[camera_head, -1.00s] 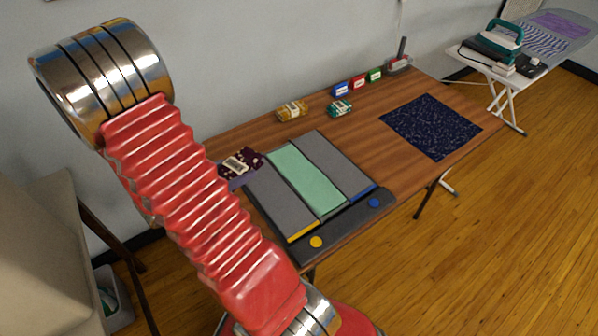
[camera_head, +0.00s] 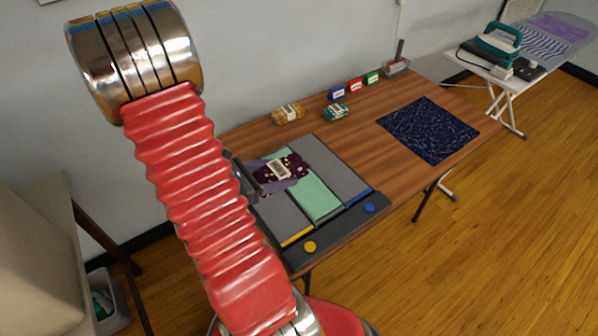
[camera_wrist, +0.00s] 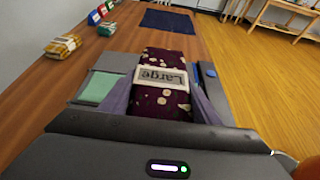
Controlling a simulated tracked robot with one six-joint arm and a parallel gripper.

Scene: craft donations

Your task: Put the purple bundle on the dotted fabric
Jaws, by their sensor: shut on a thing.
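The purple bundle (camera_head: 295,163) is dark with pale spots and a paper band. In the wrist view the bundle (camera_wrist: 160,98) fills the space between the fingers, and its band reads "Large". My gripper (camera_wrist: 160,108) is shut on it, one finger along each side. In the head view my gripper (camera_head: 278,176) is partly hidden behind my red arm, over the left part of the folding board. The dotted fabric (camera_head: 428,130) is a dark navy square lying flat on the right of the table, apart from the bundle; it also shows at the top of the wrist view (camera_wrist: 168,21).
The grey and green folding board (camera_head: 325,165) lies below the bundle. A yellow bundle (camera_head: 288,114) and a teal bundle (camera_head: 336,111) lie at the back, near small blue, red and green labelled blocks. Bare wood lies between board and fabric. An ironing board (camera_head: 560,35) stands beyond.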

